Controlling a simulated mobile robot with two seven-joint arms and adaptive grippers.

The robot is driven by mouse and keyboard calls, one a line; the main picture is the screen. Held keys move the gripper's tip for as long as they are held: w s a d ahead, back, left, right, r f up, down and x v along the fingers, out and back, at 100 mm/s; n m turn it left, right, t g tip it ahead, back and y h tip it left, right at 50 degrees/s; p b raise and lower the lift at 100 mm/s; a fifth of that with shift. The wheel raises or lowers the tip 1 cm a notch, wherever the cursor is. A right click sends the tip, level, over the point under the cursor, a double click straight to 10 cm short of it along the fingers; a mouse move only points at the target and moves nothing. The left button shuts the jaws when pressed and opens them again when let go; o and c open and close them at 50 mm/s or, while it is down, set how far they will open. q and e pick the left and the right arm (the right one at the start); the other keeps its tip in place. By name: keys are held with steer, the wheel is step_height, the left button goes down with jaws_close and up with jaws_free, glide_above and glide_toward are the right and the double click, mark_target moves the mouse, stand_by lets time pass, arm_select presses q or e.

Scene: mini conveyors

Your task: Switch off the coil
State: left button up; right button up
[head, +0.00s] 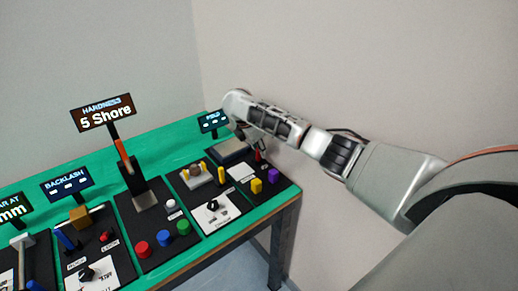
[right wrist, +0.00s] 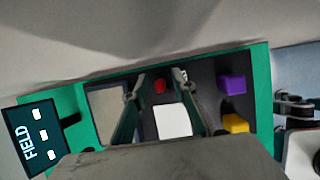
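The field station at the far right end of the bench carries a grey flat pad (head: 232,148), a small upright red part (head: 257,156) and a white plate (head: 240,171). I cannot tell which part is the coil or its switch. My right gripper (head: 258,140) hangs over this station. In the right wrist view its two fingers (right wrist: 160,98) are spread, with nothing held. The red part (right wrist: 159,86) shows between them, and the white plate (right wrist: 173,121) lies nearer below. The grey pad (right wrist: 104,101) is partly behind the left finger. My left gripper is out of view.
A yellow block (head: 256,186) and a purple block (head: 273,175) stand at the station's right side. A FIELD display (head: 213,121) stands behind it. More stations with knobs and buttons fill the green table (head: 168,141) to the left. A wall is close behind.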

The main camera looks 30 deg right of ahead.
jaws_close()
steer(key=shift+w, duration=0.15)
steer(key=shift+w+g, duration=0.2)
steer(key=shift+g, duration=0.3)
jaws_free()
stand_by(0.4)
